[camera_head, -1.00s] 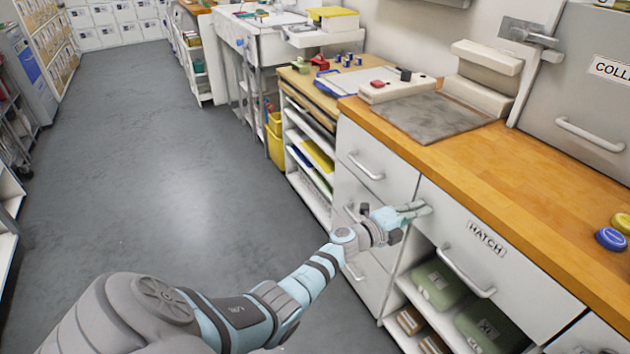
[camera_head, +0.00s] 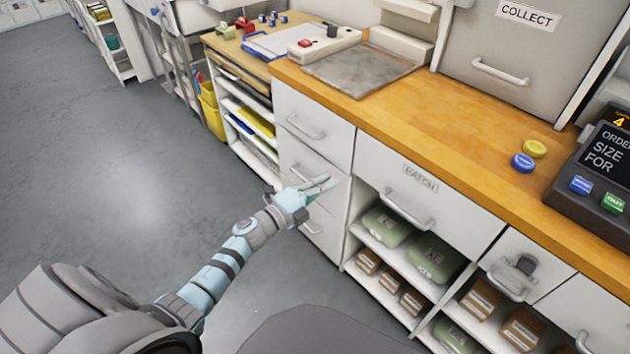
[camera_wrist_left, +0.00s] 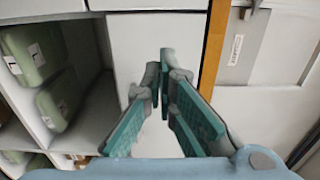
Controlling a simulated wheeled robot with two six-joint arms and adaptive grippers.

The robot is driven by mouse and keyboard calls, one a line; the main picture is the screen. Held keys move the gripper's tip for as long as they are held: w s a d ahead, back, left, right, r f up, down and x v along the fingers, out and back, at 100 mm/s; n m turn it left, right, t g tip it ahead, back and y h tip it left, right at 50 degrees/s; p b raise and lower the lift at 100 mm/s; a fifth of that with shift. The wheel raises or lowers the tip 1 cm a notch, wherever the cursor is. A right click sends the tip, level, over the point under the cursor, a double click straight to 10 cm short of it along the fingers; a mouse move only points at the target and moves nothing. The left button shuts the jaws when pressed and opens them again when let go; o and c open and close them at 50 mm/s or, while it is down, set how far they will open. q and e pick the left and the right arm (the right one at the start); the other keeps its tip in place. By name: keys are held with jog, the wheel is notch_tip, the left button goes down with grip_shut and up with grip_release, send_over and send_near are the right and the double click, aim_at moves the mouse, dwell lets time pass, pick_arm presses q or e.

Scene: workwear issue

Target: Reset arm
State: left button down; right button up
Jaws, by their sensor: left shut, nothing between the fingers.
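My left gripper (camera_head: 318,186) reaches in from the lower left of the head view. It is shut and empty, in front of the drawers left of the drawer labelled HATCH (camera_head: 420,190). In the left wrist view its teal fingers (camera_wrist_left: 165,85) point toward a white cabinet front, with nothing between them. I cannot tell from the views whether the fingertips touch the drawer front. My right gripper is not in view.
A wooden counter (camera_head: 440,125) runs along the right, with yellow (camera_head: 534,148) and blue (camera_head: 523,162) round pieces on it. Open shelves below hold green packs (camera_head: 386,226) and brown boxes (camera_head: 412,301). A dark order terminal (camera_head: 600,170) stands at right. The grey floor (camera_head: 90,200) at left is clear.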

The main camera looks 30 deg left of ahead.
pick_arm(q)
jog(key=s+a+f+n+y, duration=0.2)
jog(key=a+f+n+y, duration=0.2)
jog(key=a+f+n, duration=0.25)
jog(key=s+a+f+n+g+y+p, duration=0.15)
jog(key=s+f+n+g, duration=0.3)
jog(key=s+f, duration=0.45)
jog(key=s+a+f+n+g+y+p, duration=0.1)
jog(key=s+f+n+g+y, duration=0.25)
jog(key=s+f+n, duration=0.55)
jog(key=s+d+f+g+h+p, duration=0.1)
jog(key=s+d+f+g, duration=0.3)
jog(key=s, duration=1)
jog(key=s+d+f+n+g+h+p, duration=0.1)
jog(key=s+d+f+g+p, duration=0.2)
jog(key=s, duration=1.1)
notch_tip(320, 180, down, 2)
jog(key=shift+s+d+g, duration=0.15)
jog(key=shift+d+g, duration=0.25)
jog(key=shift+d, duration=0.2)
